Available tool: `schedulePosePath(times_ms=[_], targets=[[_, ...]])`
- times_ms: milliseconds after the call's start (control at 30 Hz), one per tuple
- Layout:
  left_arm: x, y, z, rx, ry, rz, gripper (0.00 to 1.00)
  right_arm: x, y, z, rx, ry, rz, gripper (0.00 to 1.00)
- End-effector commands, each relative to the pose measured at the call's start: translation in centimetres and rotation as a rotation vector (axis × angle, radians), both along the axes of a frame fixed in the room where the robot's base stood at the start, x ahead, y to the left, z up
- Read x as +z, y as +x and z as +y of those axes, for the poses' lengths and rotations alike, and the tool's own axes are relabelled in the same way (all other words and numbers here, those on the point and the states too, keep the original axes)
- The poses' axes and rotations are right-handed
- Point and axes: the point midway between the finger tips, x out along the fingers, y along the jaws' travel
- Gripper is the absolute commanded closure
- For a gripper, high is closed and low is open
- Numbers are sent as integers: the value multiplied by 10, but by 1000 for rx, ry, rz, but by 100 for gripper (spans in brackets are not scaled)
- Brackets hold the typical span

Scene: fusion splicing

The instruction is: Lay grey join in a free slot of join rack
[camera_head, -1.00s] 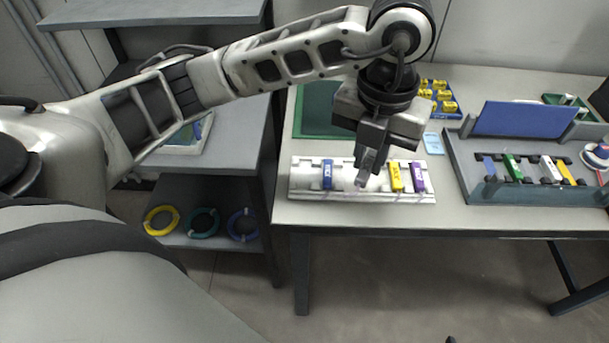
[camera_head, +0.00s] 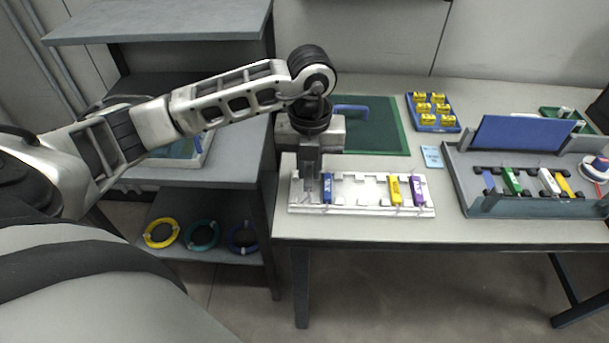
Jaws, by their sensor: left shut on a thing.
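The join rack (camera_head: 362,209) is a white slotted strip near the front left of the table. It holds a blue join (camera_head: 328,188) towards its left, and a yellow join (camera_head: 395,189) and a purple join (camera_head: 418,190) towards its right. The slots between blue and yellow show empty. My left gripper (camera_head: 310,196) points down over the left end of the rack, just left of the blue join. It is shut on the grey join, which is hard to tell apart from the fingers. I cannot tell whether that join touches the rack. My right gripper is out of view.
A splicing tray (camera_head: 468,205) with several coloured joins stands at right, with a blue panel (camera_head: 523,133) behind. A green mat (camera_head: 385,139), a blue holder (camera_head: 433,127) of yellow pieces and a light blue card (camera_head: 432,157) lie behind the rack. A shelf unit (camera_head: 217,172) stands left.

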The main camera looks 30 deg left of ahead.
Motion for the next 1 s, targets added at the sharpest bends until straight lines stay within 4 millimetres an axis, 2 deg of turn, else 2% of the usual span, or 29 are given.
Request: schedulePosePath(times_ms=[233,433,833,867,900,933,1000], targets=[[-19,2,15,2,1,3,100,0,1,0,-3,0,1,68],[-44,2,13,-1,0,2,100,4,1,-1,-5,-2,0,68],[-51,3,12,-1,-1,-1,100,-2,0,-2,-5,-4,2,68],[-50,3,12,-1,-1,-1,79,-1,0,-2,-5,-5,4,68],[-49,3,12,-1,-1,-1,68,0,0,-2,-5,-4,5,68],[-49,3,12,-1,-1,-1,63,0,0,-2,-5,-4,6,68],[-49,3,12,-1,-1,-1,63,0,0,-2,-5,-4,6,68]])
